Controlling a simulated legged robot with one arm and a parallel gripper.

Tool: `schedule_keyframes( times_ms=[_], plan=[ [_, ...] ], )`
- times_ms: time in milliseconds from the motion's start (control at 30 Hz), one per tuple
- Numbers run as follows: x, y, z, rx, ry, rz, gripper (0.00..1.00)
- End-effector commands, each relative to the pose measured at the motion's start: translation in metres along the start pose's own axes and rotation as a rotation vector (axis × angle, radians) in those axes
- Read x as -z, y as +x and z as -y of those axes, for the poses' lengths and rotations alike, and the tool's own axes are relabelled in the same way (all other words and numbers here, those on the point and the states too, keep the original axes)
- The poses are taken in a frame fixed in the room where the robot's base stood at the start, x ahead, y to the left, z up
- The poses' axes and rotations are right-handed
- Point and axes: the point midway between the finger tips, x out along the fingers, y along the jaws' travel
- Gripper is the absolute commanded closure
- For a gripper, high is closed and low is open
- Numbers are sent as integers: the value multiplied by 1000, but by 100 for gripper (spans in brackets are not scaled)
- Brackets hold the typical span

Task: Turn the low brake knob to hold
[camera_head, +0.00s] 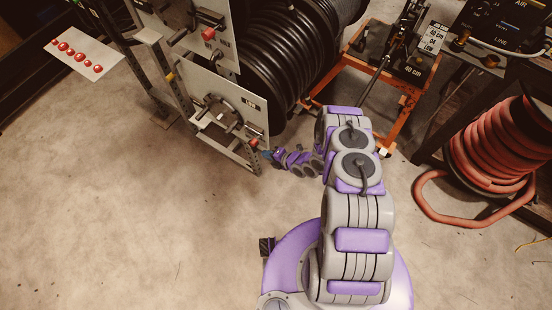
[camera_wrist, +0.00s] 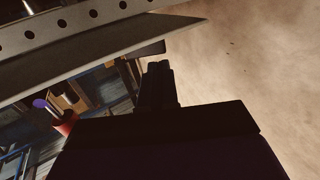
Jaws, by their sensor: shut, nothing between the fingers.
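The low panel (camera_head: 250,120) on the black hose reel's stand carries a round fitting and a lever-like knob with a red tip (camera_head: 254,142) at its lower right corner. I take this to be the low brake knob; its setting cannot be read. My gripper (camera_head: 267,154) is just right of and below the red tip, and the frame does not show clearly whether they touch. In the wrist view, my gripper's dark fingers (camera_wrist: 158,80) are together, with nothing seen between them. A red piece (camera_wrist: 67,123) shows lower left there, apart from the fingers.
A perforated metal rail (camera_wrist: 70,28) crosses close above the fingers in the wrist view. An upper panel (camera_head: 190,52) has another red-tipped knob (camera_head: 208,33). An orange stand (camera_head: 400,105) and red hose reel (camera_head: 495,145) are to the right.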

Motion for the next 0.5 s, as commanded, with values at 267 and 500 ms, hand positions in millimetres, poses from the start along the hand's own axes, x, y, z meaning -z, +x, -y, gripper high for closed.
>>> schedule_keyframes(
  times_ms=[267,500],
  plan=[
    [1,40,2,1,-1,-1,100],
    [0,47,0,1,1,0,100]
  ],
)
